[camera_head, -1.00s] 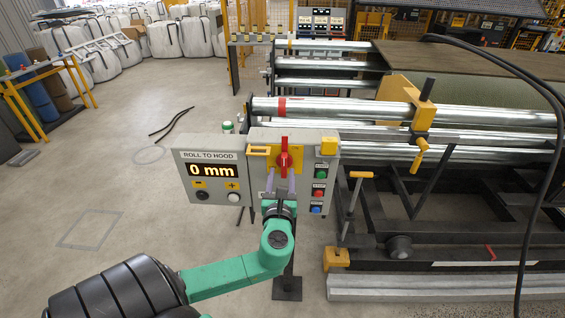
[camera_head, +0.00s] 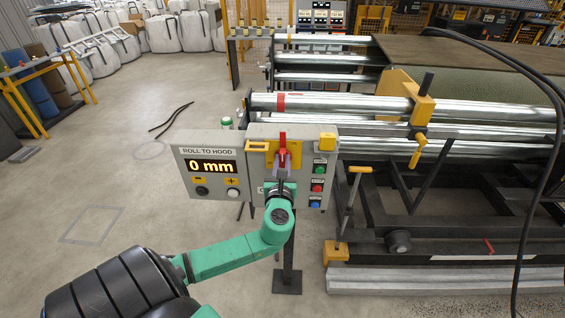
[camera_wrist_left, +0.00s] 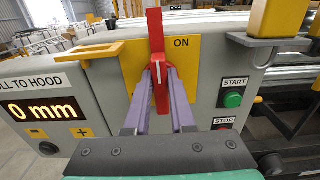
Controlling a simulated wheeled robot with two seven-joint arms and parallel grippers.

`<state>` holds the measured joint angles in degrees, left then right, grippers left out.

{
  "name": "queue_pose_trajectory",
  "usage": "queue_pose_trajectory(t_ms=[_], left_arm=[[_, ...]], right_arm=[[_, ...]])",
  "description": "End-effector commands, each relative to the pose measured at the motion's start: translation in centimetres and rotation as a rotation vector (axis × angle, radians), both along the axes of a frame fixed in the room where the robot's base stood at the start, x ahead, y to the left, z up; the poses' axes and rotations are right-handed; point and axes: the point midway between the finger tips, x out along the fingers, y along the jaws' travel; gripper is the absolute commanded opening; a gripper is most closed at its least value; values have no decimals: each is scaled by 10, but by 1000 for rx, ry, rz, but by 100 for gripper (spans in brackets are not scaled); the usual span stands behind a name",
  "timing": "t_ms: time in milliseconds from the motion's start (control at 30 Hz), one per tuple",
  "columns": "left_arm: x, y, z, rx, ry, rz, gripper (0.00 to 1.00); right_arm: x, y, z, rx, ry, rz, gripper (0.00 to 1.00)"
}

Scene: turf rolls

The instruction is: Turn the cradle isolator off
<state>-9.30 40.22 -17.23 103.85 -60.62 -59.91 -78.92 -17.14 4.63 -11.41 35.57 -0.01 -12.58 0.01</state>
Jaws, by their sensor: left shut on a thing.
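The cradle isolator is a red handle (camera_head: 282,141) on a yellow plate (camera_head: 259,147) on the front of a grey control box. In the left wrist view the red handle (camera_wrist_left: 155,32) stands close to upright, with the word ON on the yellow plate (camera_wrist_left: 205,60) to its right. My left gripper (camera_head: 283,166) comes from below and in front. Its two purple fingers (camera_wrist_left: 161,76) are shut on the lower part of the red handle, one on each side. The fingers cover part of the plate. My right gripper is not in view.
A display reading 0 mm (camera_head: 211,167) hangs left of the handle. Green START (camera_wrist_left: 233,99), red STOP (camera_head: 317,187) and blue buttons sit to its right. A yellow block (camera_head: 327,142) tops the box's right corner. The roller cradle (camera_head: 350,104) stands close behind and right.

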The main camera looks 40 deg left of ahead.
Motion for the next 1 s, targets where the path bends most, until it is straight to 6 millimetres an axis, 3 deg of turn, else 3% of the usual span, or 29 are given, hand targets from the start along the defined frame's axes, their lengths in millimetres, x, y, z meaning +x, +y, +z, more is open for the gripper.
queue_pose_trajectory(t_ms=[367,1000], left_arm=[[-1,2,-3,-149,-112,1,0],[-5,6,-9,-626,-474,0,0]], right_arm=[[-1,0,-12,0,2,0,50],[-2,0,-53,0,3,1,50]])
